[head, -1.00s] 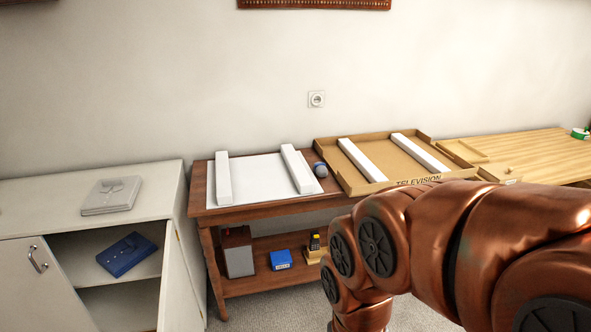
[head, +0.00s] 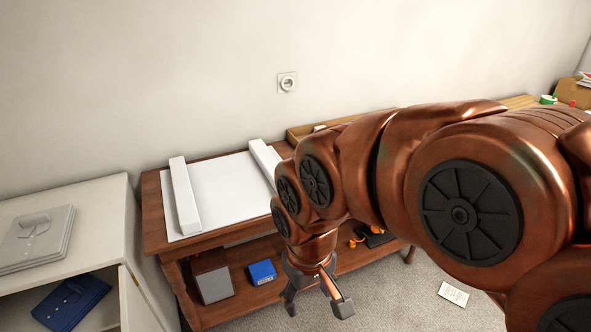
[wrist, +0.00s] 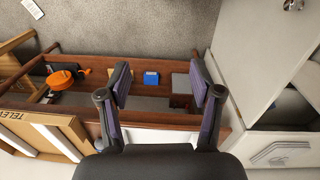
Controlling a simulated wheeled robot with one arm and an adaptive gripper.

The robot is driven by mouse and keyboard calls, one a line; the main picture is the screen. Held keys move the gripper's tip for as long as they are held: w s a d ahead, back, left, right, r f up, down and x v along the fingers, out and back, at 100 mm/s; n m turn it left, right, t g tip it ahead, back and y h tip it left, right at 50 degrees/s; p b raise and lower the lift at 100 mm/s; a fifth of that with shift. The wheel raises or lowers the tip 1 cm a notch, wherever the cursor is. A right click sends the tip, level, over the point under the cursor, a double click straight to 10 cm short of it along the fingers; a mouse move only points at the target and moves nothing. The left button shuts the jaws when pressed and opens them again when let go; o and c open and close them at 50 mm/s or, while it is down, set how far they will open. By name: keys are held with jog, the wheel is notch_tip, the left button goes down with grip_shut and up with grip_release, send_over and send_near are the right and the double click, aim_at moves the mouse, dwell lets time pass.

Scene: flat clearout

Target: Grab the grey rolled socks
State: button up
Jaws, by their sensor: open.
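The grey rolled socks are hidden behind my arm in the head view. In the wrist view a small grey-blue bit (wrist: 99,144), which looks like the socks, shows beside my left finger, at the edge of the television box (wrist: 45,135). My gripper (head: 317,300) is open and empty, pointing down in front of the brown table (head: 155,215). In the wrist view my gripper (wrist: 160,85) has its fingers wide apart with the lower shelf and carpet beyond them.
White foam bars (head: 184,195) lie on a white sheet (head: 222,185) on the tabletop. The lower shelf holds a blue box (head: 262,272), a grey box (head: 215,285) and an orange item (wrist: 62,79). A white cabinet (head: 100,195) with folded shirts stands left. A paper (head: 454,294) lies on open carpet.

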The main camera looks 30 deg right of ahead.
jog(key=w+d+f+t+b, duration=0.2)
jog(key=w+d+t+b, duration=0.15)
jog(key=w, duration=0.75)
jog(key=w+d+f+t+b, duration=0.25)
jog(key=w+d+b, duration=0.2)
jog(key=w, duration=0.55)
jog(key=w+d+f+t+b, duration=0.1)
jog(key=w+d+t+b, duration=0.35)
jog(key=w, duration=0.65)
jog(key=w+d+f+m+t+h+b, duration=0.1)
jog(key=w+d+t+b, duration=0.4)
jog(key=d, duration=0.4)
jog(key=w+d+f+t+b, duration=0.2)
jog(key=w+d+b, duration=0.35)
jog(key=d, duration=0.35)
jog(key=f+b, duration=0.1)
jog(key=f, duration=0.1)
jog(key=f+b, duration=0.1)
jog(key=f, duration=0.1)
jog(key=f+b, duration=0.1)
jog(key=f, duration=0.2)
jog(key=shift+s+b, duration=0.35)
jog(key=shift+s, duration=0.05)
jog(key=shift+w+r, duration=0.15)
jog(key=shift+w, duration=0.3)
jog(key=shift+w+d, duration=0.2)
jog(key=shift+w, duration=3.1)
